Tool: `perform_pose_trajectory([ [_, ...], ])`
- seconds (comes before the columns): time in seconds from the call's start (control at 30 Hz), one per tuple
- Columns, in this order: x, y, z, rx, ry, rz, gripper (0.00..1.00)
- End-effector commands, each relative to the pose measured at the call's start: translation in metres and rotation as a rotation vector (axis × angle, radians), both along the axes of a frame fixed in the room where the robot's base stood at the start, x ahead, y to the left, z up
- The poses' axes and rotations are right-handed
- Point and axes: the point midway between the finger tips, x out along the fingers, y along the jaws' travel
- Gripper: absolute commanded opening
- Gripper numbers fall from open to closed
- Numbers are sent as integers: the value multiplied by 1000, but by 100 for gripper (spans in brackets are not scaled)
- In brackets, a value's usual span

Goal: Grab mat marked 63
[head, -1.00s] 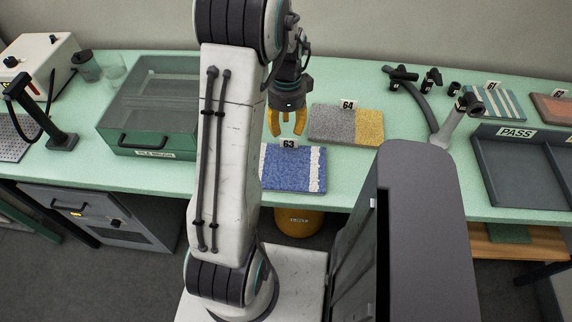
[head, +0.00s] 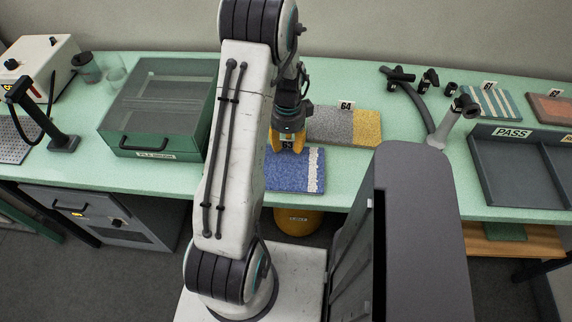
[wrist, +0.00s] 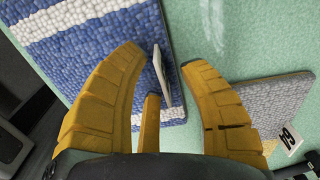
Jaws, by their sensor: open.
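The mat marked 63 is blue with white stripes; it lies flat on the green bench in the head view (head: 294,178) and fills the upper left of the wrist view (wrist: 95,45). Its upright tag (head: 288,145) stands at the back edge and shows nearly edge-on in the wrist view (wrist: 162,77). My gripper (head: 286,141) is open over that back edge, its yellow fingers on either side of the tag. In the wrist view my gripper (wrist: 168,62) has one finger over the mat and another over bare bench. Contact cannot be told.
A grey and yellow mat marked 64 (head: 345,125) lies close behind and to the right. A lidded green box (head: 160,112) stands left. A grey PASS tray (head: 520,165) and striped mat (head: 493,102) are further right. Bare bench shows right of mat 63.

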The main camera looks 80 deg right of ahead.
Motion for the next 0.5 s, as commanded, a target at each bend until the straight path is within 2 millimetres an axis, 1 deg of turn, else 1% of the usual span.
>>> perform_pose_trajectory([
  [0.1, 0, 0, -5, 1, 0, 0, 38],
  [0.33, 0, 0, -6, 0, 0, 0, 38],
  [0.37, 0, 0, -6, 0, 0, 0, 42],
  [0.5, 0, 0, -6, 0, 0, 0, 29],
])
